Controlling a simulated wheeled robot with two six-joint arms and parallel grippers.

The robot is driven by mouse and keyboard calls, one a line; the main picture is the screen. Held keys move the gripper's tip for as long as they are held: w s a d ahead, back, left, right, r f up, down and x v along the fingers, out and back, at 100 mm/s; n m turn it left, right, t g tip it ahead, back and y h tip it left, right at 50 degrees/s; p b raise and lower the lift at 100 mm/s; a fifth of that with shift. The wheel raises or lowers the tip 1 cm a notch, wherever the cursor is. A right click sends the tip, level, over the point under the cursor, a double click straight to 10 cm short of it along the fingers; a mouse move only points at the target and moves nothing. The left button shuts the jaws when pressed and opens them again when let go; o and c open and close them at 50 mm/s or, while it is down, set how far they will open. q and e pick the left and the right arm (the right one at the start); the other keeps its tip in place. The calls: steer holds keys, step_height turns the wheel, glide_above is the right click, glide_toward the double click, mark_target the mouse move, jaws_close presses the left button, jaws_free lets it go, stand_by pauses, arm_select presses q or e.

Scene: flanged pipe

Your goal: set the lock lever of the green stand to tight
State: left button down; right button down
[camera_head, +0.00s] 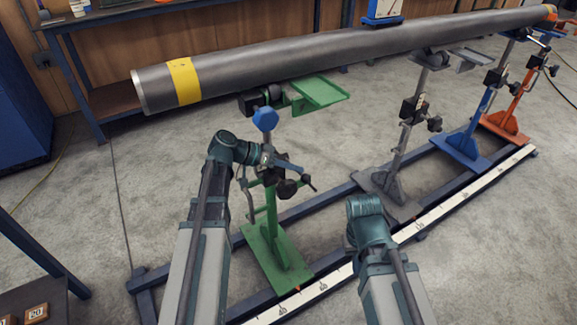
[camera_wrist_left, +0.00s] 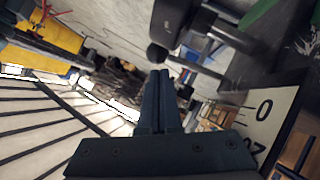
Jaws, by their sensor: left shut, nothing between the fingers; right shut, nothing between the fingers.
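The green stand (camera_head: 270,250) stands upright on the blue floor rail, under the yellow-banded end of the pipe (camera_head: 300,62). A dark clamp with a round black knob (camera_head: 287,188) and a thin lever-like rod (camera_head: 303,178) sits partway up its column. My left gripper (camera_head: 272,158) is beside the column at about clamp height; its fingertips are hard to make out there. In the left wrist view its fingers (camera_wrist_left: 160,98) are shut and empty, with a dark ball-ended rod (camera_wrist_left: 157,53) just beyond the tips; contact cannot be told. The right gripper is hidden behind its wrist.
A white scale plate (camera_wrist_left: 262,115) shows close by in the left wrist view. Grey (camera_head: 395,190), blue (camera_head: 465,148) and orange (camera_head: 505,124) stands line the rail to the right. A green tray-like bracket (camera_head: 318,92) sits near the stand's top. Open concrete floor lies left of the stand.

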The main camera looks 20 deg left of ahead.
arm_select(q)
steer(key=shift+d+f, duration=0.1)
steer(key=shift+f, duration=0.05)
steer(key=shift+s+d+f+b, duration=0.1)
steer(key=shift+s+f+b, duration=0.05)
steer(key=shift+f+b, duration=0.3)
steer(key=shift+s+d+f+b, duration=0.1)
steer(key=shift+f+b, duration=0.3)
steer(key=shift+r, duration=0.1)
steer(key=shift+a+r, duration=0.1)
steer(key=shift+a, duration=0.05)
steer(key=p+v, duration=0.7)
steer(key=v, duration=0.6)
steer(key=shift+s+a, duration=0.2)
